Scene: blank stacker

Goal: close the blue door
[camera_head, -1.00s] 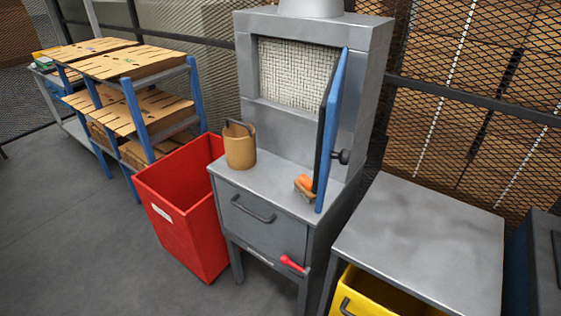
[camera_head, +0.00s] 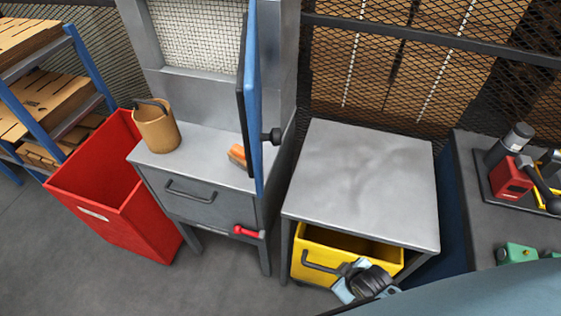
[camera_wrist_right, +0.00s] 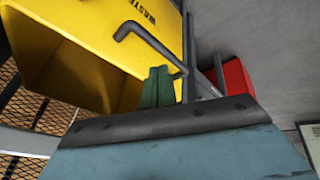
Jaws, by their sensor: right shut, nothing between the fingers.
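The blue door (camera_head: 254,95) stands open on the grey cabinet (camera_head: 215,143), swung out toward me and seen nearly edge-on, with a black knob (camera_head: 271,136) on its right side. My right gripper (camera_head: 352,268) is low at the front of the yellow bin (camera_head: 328,249), well below and right of the door. In the right wrist view its green fingers (camera_wrist_right: 157,88) are shut and empty, close to the bin's dark handle (camera_wrist_right: 148,40). I cannot tell whether they touch it. My left gripper is out of view.
A grey table (camera_head: 365,180) stands over the yellow bin, right of the cabinet. A brown canister (camera_head: 158,132) and an orange-and-brown brush-like item (camera_head: 238,155) are on the cabinet ledge. A red bin (camera_head: 115,205) is left; a tool bench (camera_head: 485,220) is right.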

